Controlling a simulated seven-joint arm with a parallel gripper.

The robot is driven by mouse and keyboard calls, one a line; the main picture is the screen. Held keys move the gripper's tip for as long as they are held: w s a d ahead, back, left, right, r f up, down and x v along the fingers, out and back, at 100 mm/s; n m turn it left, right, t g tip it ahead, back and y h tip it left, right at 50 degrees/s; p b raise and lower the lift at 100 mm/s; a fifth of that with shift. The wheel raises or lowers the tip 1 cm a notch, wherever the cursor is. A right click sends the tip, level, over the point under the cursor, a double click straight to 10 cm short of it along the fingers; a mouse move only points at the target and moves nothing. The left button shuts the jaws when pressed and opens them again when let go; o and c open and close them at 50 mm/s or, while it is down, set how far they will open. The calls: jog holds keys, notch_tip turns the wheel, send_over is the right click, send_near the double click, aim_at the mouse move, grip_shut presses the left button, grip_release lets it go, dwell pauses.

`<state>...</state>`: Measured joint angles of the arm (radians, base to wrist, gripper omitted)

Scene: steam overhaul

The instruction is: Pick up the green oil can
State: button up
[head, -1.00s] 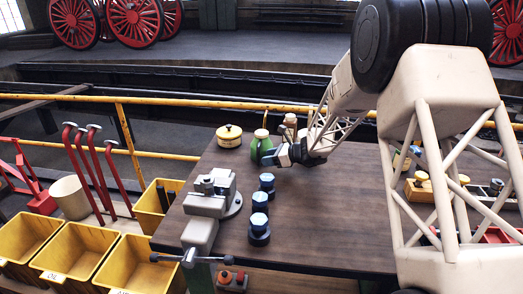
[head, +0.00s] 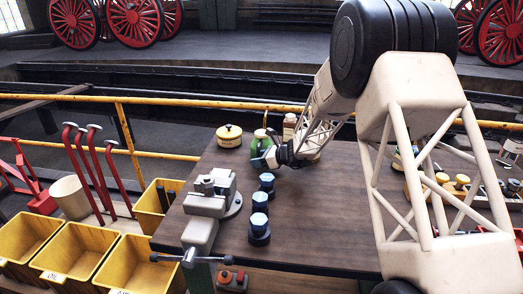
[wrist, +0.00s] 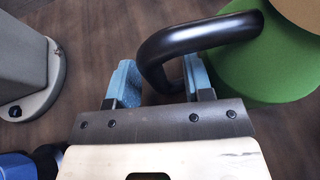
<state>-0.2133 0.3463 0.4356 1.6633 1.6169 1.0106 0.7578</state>
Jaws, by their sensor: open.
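The green oil can (head: 260,142) stands toward the back of the bench, partly hidden behind my gripper in the head view. In the wrist view its green body (wrist: 272,68) is at upper right, and its black curved handle (wrist: 205,36) reaches left from it. My gripper (wrist: 160,80) is open, with two blue-grey jaws. The bend of the handle shows between the jaws, close to the right one; I cannot tell whether they touch. In the head view my gripper (head: 264,160) is just in front of the can.
A yellow round tin (head: 229,136) is left of the can, and a cream bottle (head: 290,127) is to its right. A grey vise (head: 208,197) and several blue-topped bolts (head: 259,220) stand nearer. The bench top (head: 320,225) right of the bolts is clear.

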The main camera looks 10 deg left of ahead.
aim_at(258, 148)
grip_shut()
dwell(0.3)
jog(key=shift+r, duration=0.1)
jog(key=shift+r, duration=4.95)
